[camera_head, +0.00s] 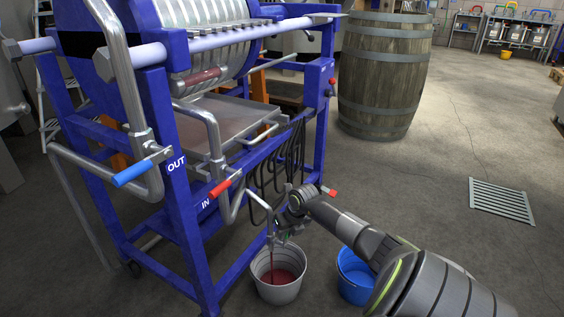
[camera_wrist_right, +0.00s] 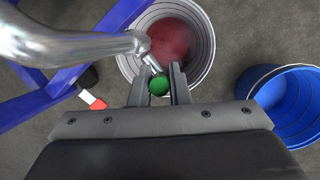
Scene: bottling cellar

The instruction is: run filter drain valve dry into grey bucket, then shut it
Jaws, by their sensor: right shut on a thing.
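The drain valve has a bent steel pipe (camera_head: 262,203) that comes down from the blue filter frame; the pipe also shows in the right wrist view (camera_wrist_right: 75,42). Its green handle end (camera_wrist_right: 158,87) sits between the fingers of my right gripper (camera_head: 284,237), which is shut on it. The grey bucket (camera_head: 263,289) stands on the floor under the spout, with dark red liquid in it. A thin reddish line shows below the spout; I cannot tell if it is still flowing. The bucket also shows in the right wrist view (camera_wrist_right: 205,62). My left gripper is out of view.
A blue bucket (camera_head: 354,289) stands right of the grey one, partly behind my right arm. The filter's blue-handled OUT valve (camera_head: 134,172) and red-handled IN valve (camera_head: 220,187) are on the left. A barrel (camera_head: 384,75) stands behind. The floor at right is clear around a grate (camera_head: 501,199).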

